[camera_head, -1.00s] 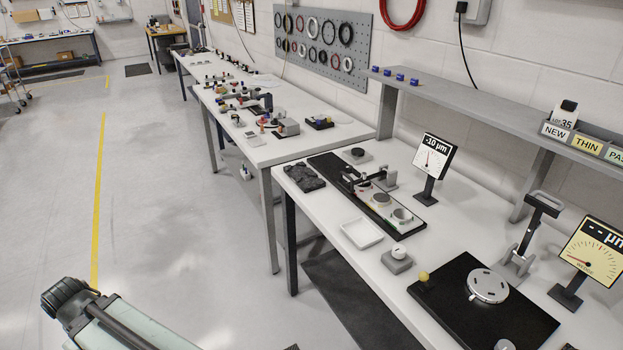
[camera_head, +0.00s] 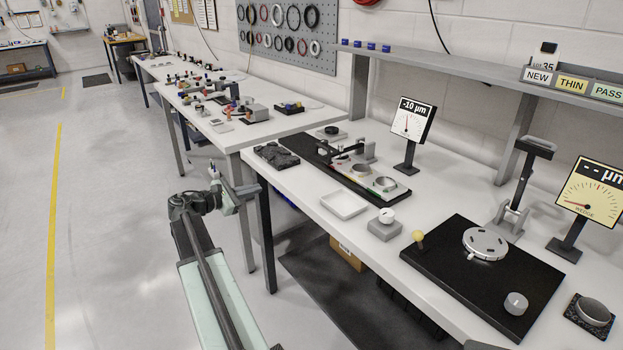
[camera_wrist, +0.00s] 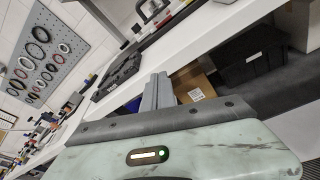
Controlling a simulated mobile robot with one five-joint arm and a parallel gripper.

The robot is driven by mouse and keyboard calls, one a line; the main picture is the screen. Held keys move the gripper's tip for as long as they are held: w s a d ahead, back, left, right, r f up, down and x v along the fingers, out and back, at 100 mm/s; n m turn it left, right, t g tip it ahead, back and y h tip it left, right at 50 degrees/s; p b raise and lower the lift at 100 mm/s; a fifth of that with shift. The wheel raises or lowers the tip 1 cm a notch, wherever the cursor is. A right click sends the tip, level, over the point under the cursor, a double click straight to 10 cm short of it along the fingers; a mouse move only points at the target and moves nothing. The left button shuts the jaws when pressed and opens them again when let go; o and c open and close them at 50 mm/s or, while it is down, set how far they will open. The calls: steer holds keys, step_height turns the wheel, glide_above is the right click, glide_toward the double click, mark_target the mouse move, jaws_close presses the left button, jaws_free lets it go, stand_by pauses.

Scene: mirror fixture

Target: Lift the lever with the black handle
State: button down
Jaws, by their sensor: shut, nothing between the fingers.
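An upright lever (camera_head: 522,175) with a black crossbar handle (camera_head: 535,147) stands on a grey bracket at the back right of the near bench. A second, low dark lever (camera_head: 345,150) lies along a black fixture base (camera_head: 318,152) near the -10 µm dial. My gripper (camera_head: 248,188) is beside the bench's left front corner, well short of both levers. In the wrist view my gripper (camera_wrist: 158,88) is shut and empty, pointing towards the bench edge. The upright lever cannot be made out in the wrist view.
A black plate (camera_head: 455,275) with a round silver disc (camera_head: 485,242) and a yellow-knobbed post (camera_head: 419,238) lies in front of the upright lever. A yellow-faced gauge (camera_head: 590,195) stands right of it. A shelf (camera_head: 450,72) overhangs the bench back. Floor at left is clear.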

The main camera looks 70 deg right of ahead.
steer(key=s+d+r+n+g+h, duration=0.1)
steer(key=s+d, duration=0.1)
steer(key=d, duration=0.1)
steer(key=s+d+r+n+g+h+b, duration=0.1)
steer(key=s+d+r, duration=0.1)
steer(key=s+d, duration=0.1)
steer(key=s+d+r+n+g+b, duration=0.1)
steer(key=s+d+g, duration=0.1)
steer(key=s+d, duration=0.1)
steer(key=shift+s+d+r+h, duration=0.15)
steer(key=shift+s+d+h, duration=0.1)
steer(key=shift+d+h, duration=0.15)
steer(key=shift+s+r+n, duration=0.15)
steer(key=shift+r+n, duration=0.15)
steer(key=shift+r, duration=0.05)
steer(key=p+x, duration=0.2)
steer(key=x, duration=0.7)
steer(key=shift+s+d, duration=0.2)
steer(key=shift+d, duration=0.1)
